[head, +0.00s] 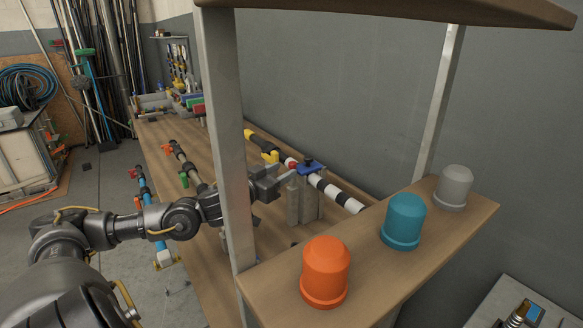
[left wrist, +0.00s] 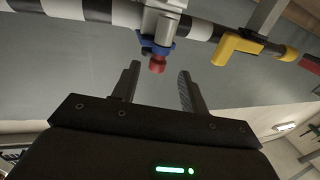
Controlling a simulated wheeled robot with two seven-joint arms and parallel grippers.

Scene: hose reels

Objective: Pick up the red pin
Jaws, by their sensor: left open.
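The red pin (left wrist: 157,65) shows in the left wrist view as a small red knob at a blue clamp (left wrist: 156,45) on the black-and-white striped pipe (left wrist: 60,12). In the head view a bit of red (head: 291,164) shows beside the blue clamp (head: 310,167), partly hidden by my gripper. My left gripper (head: 286,178) is open and empty, close to the clamp. In the left wrist view its two fingers (left wrist: 160,88) point toward the red pin, which lies just beyond the tips, nearer the left finger. My right gripper is not in view.
A yellow valve handle (left wrist: 238,46) sits on the pipe beside the clamp. A metal post (head: 221,130) stands close to my left arm. Orange (head: 326,268), teal (head: 404,219) and grey (head: 454,187) domes stand on the near wooden shelf. The long bench (head: 165,140) holds more pipes.

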